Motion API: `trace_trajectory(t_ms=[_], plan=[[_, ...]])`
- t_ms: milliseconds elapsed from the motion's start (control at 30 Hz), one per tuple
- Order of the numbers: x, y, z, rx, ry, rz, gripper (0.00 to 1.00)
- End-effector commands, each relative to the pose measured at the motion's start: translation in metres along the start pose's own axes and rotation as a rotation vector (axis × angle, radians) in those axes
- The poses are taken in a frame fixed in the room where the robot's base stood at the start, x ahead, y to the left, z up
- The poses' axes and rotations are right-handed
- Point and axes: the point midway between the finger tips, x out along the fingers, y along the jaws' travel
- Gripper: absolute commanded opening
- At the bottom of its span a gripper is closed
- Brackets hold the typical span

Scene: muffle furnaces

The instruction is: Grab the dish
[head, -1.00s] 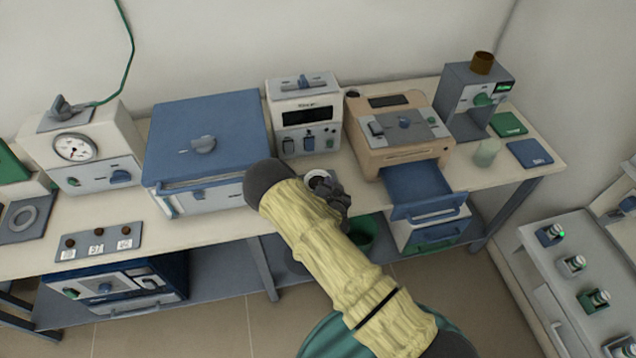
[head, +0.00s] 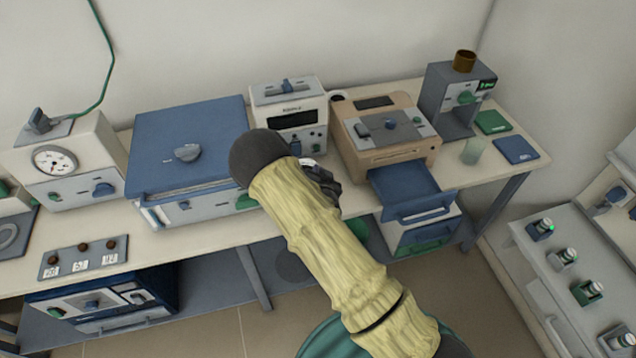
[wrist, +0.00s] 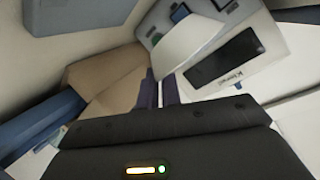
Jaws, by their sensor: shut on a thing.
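The dish is a small white thing, and a sliver of it (head: 308,162) shows beside my dark gripper (head: 325,182) in the head view. My arm and hand hide most of it. In the wrist view, the two dark fingers of my gripper (wrist: 161,92) are close together. A bright white shape (wrist: 188,48) lies at their tips and looks like the dish. My gripper is shut on it, over the front of the bench. The exact grip is hard to make out.
The white instrument with a dark display (head: 292,118) stands just behind my gripper. The blue-topped furnace (head: 188,150) is left of it. The beige furnace (head: 385,140) is right, with a blue tray (head: 408,185) jutting forward. A glass (head: 474,151) stands farther right on the bench (head: 200,238).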

Motion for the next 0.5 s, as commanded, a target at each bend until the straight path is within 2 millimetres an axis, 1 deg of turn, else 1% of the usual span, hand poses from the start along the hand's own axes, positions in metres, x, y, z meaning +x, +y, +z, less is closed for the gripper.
trace_trajectory(t_ms=[100, 200, 500], plan=[[-0.004, -0.007, -0.012, 0.002, 0.001, 0.0, 0.0], [-0.007, -0.011, -0.017, 0.001, 0.0, 0.0, 0.0], [-0.009, -0.012, -0.021, 0.0, -0.001, 0.001, 0.0]])
